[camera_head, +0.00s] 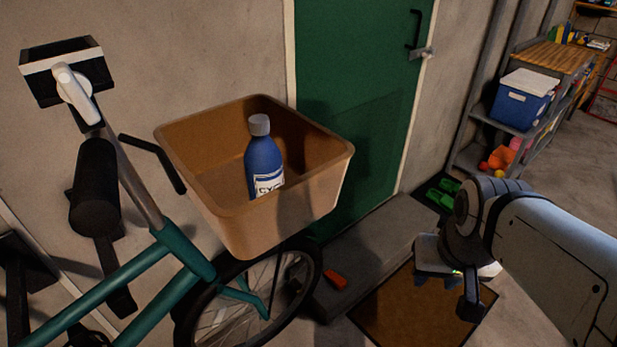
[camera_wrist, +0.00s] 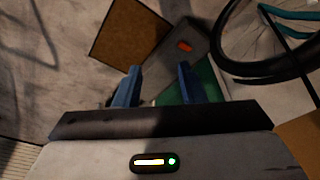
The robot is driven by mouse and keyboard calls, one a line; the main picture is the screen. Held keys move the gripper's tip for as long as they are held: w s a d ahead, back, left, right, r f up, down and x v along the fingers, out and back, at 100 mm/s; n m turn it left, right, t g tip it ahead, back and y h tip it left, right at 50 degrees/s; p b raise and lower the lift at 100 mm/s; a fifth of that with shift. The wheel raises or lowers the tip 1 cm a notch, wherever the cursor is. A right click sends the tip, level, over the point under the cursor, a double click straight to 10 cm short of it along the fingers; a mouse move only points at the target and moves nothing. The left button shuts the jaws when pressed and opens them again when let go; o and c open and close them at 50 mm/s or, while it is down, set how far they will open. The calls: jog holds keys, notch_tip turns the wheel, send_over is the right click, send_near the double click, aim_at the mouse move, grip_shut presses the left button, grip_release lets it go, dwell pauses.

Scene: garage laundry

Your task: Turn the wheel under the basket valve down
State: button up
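The bicycle's front wheel (camera_head: 262,308) stands under the tan basket (camera_head: 245,235), its lower part cut off by the picture edge. The wheel has a black tyre and thin spokes. In the wrist view the wheel (camera_wrist: 262,72) is at the upper right, partly cut off. I cannot make out the valve in either view. My gripper (camera_head: 452,285) is right of the wheel, apart from it, above the brown mat. In the wrist view my gripper (camera_wrist: 160,72) has two blue fingers spread apart with nothing between them.
A blue bottle (camera_head: 264,165) stands in the basket. An orange-red object (camera_head: 335,279) lies on the grey step (camera_head: 375,240) by the green door (camera_head: 355,90). The brown mat (camera_head: 400,315) lies on the floor. Shelves (camera_head: 500,130) stand at the right.

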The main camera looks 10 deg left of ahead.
jog(key=shift+o, duration=1.3)
jog(key=shift+f, duration=0.2)
jog(key=shift+o, duration=1.4)
jog(key=w+a+f+g+y, duration=0.2)
jog(key=a+f, duration=0.1)
jog(key=a, duration=0.2)
jog(key=w+a+f+m+g+y, duration=0.1)
jog(key=w+a+f+g+y, duration=0.1)
jog(key=a, duration=0.3)
jog(key=shift+a+f+m+y, duration=0.3)
jog(key=shift+a+f+y, duration=0.1)
jog(key=shift+y, duration=0.4)
jog(key=m+t+y, duration=0.3)
jog(key=m+y, duration=0.5)
jog(key=y, duration=0.1)
send_near(292, 246)
jog(key=b+x, duration=0.1)
jog(key=x, duration=0.3)
jog(key=shift+a+f, duration=0.1)
jog(key=p+x, duration=0.1)
jog(key=x, duration=0.6)
jog(key=shift+w+a+f, duration=0.1)
jog(key=shift+a, duration=0.25)
